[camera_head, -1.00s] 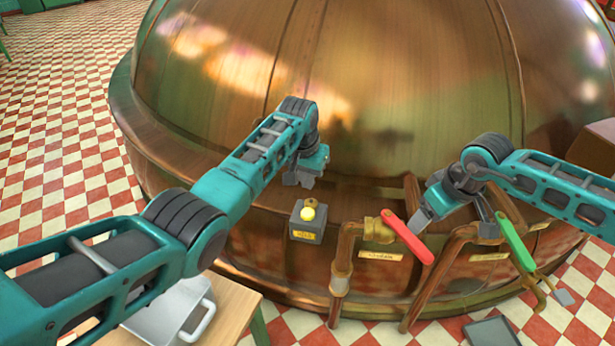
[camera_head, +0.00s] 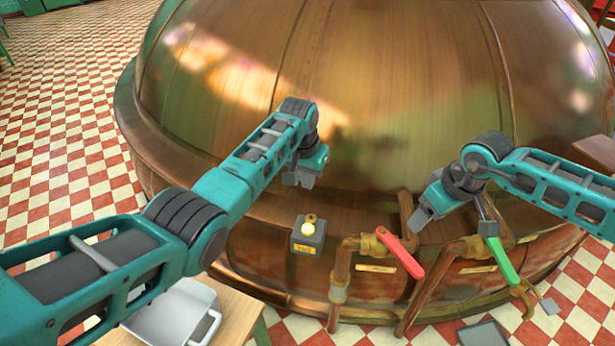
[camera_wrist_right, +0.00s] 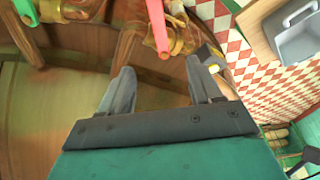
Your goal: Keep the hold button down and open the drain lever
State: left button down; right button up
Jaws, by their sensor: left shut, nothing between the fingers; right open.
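My right gripper (camera_head: 454,222) is open, between the levers in the picture. The red lever (camera_wrist_right: 157,25) appears beyond its fingers in the wrist view.
The large copper kettle (camera_head: 400,100) fills the middle. Copper pipes (camera_head: 340,275) run down its front. A wooden table (camera_head: 240,312) with a metal tray (camera_head: 180,312) stands at front left. Checkered floor is open at left.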

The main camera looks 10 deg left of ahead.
notch_tip(320, 180, up, 10)
dwell(1.0)
dwell(0.3)
